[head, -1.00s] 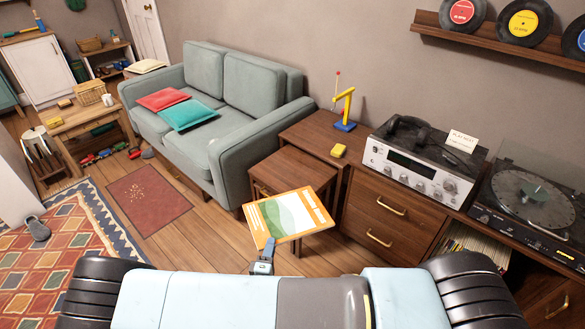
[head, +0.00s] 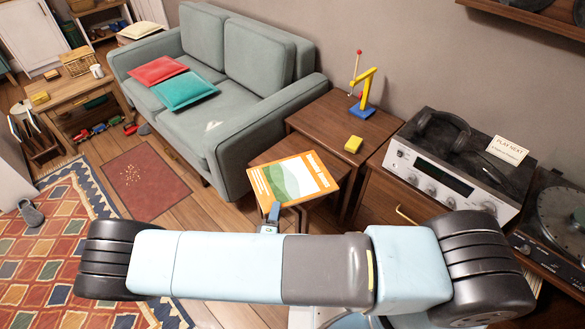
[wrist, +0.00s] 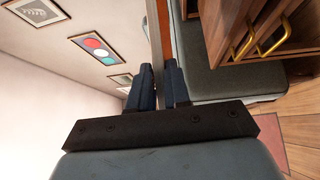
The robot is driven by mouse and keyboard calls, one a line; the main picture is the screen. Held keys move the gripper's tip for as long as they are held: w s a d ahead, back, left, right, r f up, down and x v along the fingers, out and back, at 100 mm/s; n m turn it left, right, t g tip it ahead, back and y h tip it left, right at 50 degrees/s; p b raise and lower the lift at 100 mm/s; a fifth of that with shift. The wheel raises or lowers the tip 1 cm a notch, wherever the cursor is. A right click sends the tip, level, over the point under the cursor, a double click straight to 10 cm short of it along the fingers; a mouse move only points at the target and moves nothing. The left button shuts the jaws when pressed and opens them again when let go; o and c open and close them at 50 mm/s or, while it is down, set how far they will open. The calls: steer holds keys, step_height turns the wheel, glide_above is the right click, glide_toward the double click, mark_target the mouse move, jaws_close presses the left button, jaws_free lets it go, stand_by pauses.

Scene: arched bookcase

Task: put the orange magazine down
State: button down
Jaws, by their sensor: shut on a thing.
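The orange magazine (head: 266,184), with a green and white cover picture, shows in the head view over the small low side table (head: 283,152). It hides much of that table's top, and I cannot tell whether it touches it. My gripper (head: 272,212) is shut on the magazine's near left edge. In the wrist view my gripper (wrist: 159,72) shows its two dark fingers close together, with a thin edge between them.
The grey sofa (head: 215,122) is to the left. A stereo receiver (head: 440,170) on a cabinet is to the right.

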mark_target(275, 198)
steer(key=w+f, duration=0.1)
steer(key=w, duration=0.1)
steer(key=w+f, duration=0.1)
steer(key=w, duration=0.2)
steer(key=w+a+f, duration=0.1)
steer(key=w, duration=0.2)
steer(key=shift+a+f, duration=0.1)
steer(key=shift+f, duration=0.1)
steer(key=w+a+f, duration=0.1)
steer(key=w+f, duration=0.4)
steer(key=f, duration=0.4)
steer(key=shift+w+f, duration=0.25)
steer(key=shift+w, duration=0.05)
steer(key=c, duration=1.1)
jaws_free()
steer(key=shift+a, duration=0.1)
steer(key=shift+s, duration=0.1)
